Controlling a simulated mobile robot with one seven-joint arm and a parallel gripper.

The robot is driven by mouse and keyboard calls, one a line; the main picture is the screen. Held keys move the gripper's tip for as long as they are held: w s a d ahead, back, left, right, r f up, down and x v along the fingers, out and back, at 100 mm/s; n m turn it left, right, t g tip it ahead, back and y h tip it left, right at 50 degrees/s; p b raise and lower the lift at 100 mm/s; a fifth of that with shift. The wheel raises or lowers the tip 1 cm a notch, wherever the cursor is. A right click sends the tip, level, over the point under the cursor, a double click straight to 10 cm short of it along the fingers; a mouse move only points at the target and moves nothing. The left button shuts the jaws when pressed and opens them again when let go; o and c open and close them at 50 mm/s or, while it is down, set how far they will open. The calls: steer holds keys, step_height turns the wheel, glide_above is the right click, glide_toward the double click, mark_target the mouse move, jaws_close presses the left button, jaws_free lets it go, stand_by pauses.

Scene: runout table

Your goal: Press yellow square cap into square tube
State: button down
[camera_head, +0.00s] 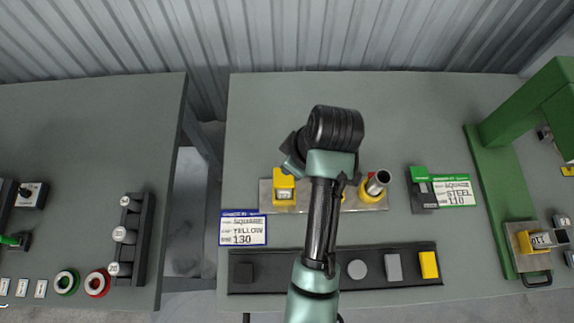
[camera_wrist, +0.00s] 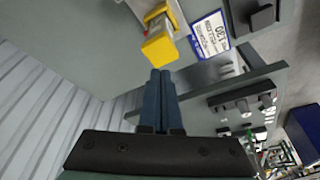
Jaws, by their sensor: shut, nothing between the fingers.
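A yellow square cap (camera_head: 284,181) sits at the top of a square tube in the left yellow holder on a grey plate. In the wrist view the cap (camera_wrist: 160,47) is a yellow block, with a bit of bare metal tube (camera_wrist: 171,17) behind it. I cannot tell how deep it is seated. My gripper (camera_wrist: 160,74) is shut and empty, its two fingers together, with the fingertips just below the cap in the wrist view, seemingly apart from it. In the head view my wrist hides the fingers.
A round tube (camera_head: 377,182) stands on the same plate at right. A black tray (camera_head: 300,287) in front holds black, grey and yellow caps. Labels "SQUARE YELLOW 130" (camera_head: 243,229) and "SQUARE STEEL 110" (camera_head: 452,190) lie nearby. A green frame (camera_head: 492,190) stands far right. The table's back is clear.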

steer(key=p+v, duration=0.6)
steer(key=v, duration=0.4)
steer(key=shift+r, duration=0.15)
stand_by(0.4)
